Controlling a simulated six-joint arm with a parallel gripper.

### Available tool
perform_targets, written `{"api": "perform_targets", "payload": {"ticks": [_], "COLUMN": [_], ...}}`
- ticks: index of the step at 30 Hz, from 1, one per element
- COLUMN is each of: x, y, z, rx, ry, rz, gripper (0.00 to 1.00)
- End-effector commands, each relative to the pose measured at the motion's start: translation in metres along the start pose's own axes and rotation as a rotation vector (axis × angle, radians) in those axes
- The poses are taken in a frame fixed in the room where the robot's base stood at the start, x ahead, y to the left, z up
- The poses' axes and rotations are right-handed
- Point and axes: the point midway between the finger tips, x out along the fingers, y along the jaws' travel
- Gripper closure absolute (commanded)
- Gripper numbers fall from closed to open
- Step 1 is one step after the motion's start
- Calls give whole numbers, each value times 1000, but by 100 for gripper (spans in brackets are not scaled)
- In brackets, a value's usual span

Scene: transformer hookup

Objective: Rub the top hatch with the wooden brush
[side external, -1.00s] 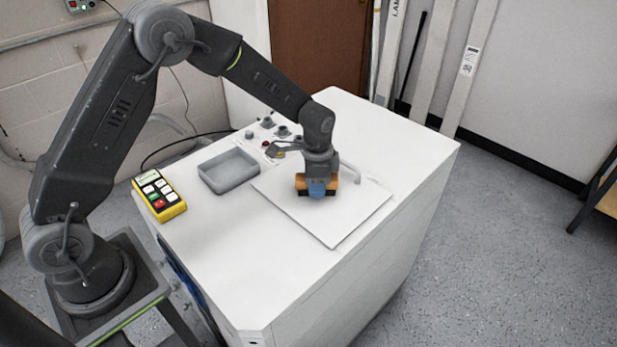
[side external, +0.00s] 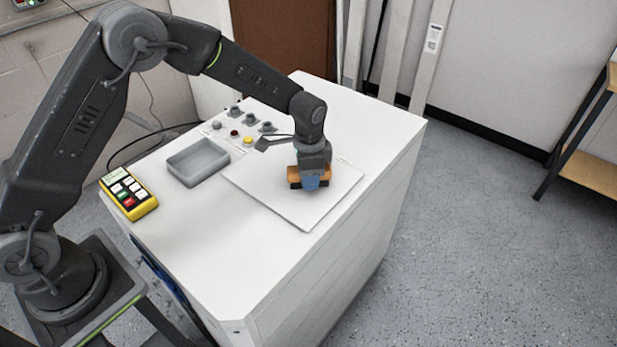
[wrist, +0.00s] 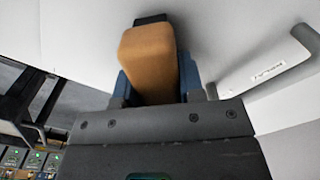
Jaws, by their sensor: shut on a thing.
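The wooden brush (side external: 295,176) is an orange-brown block with a dark underside. My gripper (side external: 311,182), with blue fingers, is shut on it. In the side external view the brush is low over the top hatch (side external: 285,205), a white square panel on the white cabinet's top. The brush seems to be at the hatch surface, but its contact edge is hard to make out. In the wrist view the brush (wrist: 148,60) sits between the blue fingers, with a dark part at its far end. The hatch's handle (wrist: 268,73) shows at the right of that view.
A grey open tray (side external: 198,162) lies left of the hatch on the white cabinet (side external: 215,255). A yellow handheld box with buttons (side external: 128,194) is near the left edge. Several knobs and buttons (side external: 235,133) stand at the back. The cabinet top's front is clear.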

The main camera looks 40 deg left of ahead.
Motion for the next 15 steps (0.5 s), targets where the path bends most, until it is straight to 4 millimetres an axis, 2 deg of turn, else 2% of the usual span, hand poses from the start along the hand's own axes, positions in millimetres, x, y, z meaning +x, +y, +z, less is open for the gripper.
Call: {"api": "perform_targets", "payload": {"ticks": [15], "x": [0], "y": [-34], "z": [34], "rx": [-2], "ry": [-2], "rz": [1], "gripper": [86]}}
